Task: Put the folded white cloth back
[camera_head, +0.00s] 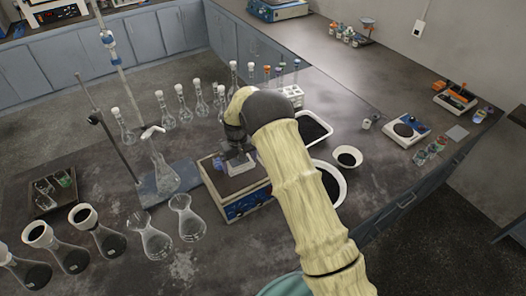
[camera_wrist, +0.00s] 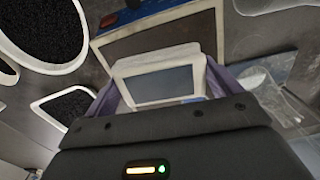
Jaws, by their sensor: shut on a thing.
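My gripper (camera_head: 238,155) is over the plate of a blue-sided device (camera_head: 247,200) with a dark flat top. It is shut on a small white rectangular thing (camera_head: 241,167). In the wrist view this thing (camera_wrist: 160,62) shows a pale rim around a grey middle, between purple fingers (camera_wrist: 115,98). I cannot tell whether it is the folded white cloth. It is just above or touching the device's top (camera_wrist: 222,45); the gap is unclear. No other folded white cloth can be made out.
Dark-filled white trays (camera_head: 313,143) and a bowl (camera_head: 347,157) stand right of the device. Several glass flasks (camera_head: 188,222) and a stand with a blue base (camera_head: 166,186) are to its left. A rack of vials (camera_head: 54,192) lies farther left. A scale (camera_head: 407,130) stands on the right counter.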

